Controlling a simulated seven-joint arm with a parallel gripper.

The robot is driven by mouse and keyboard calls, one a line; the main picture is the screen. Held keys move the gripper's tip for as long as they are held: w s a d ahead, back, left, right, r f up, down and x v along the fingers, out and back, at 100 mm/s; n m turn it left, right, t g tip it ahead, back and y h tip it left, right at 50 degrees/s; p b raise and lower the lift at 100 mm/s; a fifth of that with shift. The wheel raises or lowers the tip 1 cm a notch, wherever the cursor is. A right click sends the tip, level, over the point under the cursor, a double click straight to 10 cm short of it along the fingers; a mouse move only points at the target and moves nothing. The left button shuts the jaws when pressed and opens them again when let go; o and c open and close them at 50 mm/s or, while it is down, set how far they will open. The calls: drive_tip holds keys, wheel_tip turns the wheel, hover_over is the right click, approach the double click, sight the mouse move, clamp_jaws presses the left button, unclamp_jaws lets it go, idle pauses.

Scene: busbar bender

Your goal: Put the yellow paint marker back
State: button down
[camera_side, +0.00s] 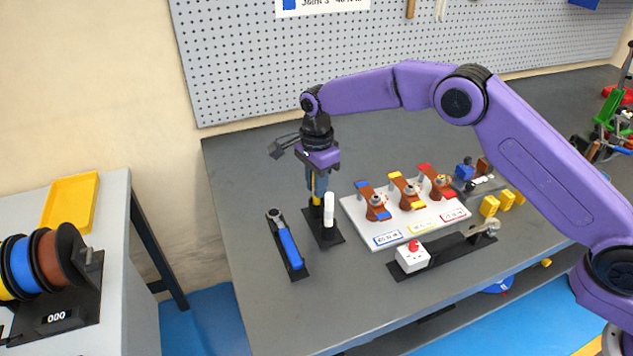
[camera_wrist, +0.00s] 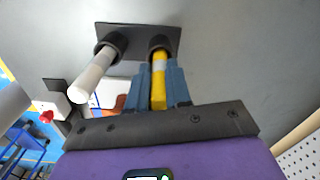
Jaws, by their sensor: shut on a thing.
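The yellow paint marker (camera_wrist: 158,80) stands upright between the blue fingers of my gripper (camera_wrist: 158,92). Its far end is at or in the right-hand black socket of the marker holder (camera_wrist: 130,36) in the wrist view; whether it is fully seated I cannot tell. In the side view my gripper (camera_side: 317,185) points down over the holder (camera_side: 324,238), shut on the marker (camera_side: 318,199), which shows as a bit of yellow below the fingers. A white marker (camera_side: 328,210) stands in the other socket, right beside it; it also shows in the wrist view (camera_wrist: 92,77).
A blue-handled tool (camera_side: 289,247) lies in a black rack left of the holder. A white board (camera_side: 385,229) with copper pieces and coloured labels is to the right. In front is a black bar with a white box (camera_side: 412,258). The bench behind the holder is clear.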

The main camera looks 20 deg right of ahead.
drive_tip(key=shift+f, duration=0.25)
drive_tip(key=c, duration=1.1)
unclamp_jaws()
drive_tip(key=shift+o, duration=0.2)
drive_tip(key=shift+r, duration=0.1)
wheel_tip(320, 180, up, 17)
drive_tip(key=shift+d+r, duration=0.2)
drive_tip(key=shift+d, duration=0.1)
drive_tip(key=shift+w, duration=0.1)
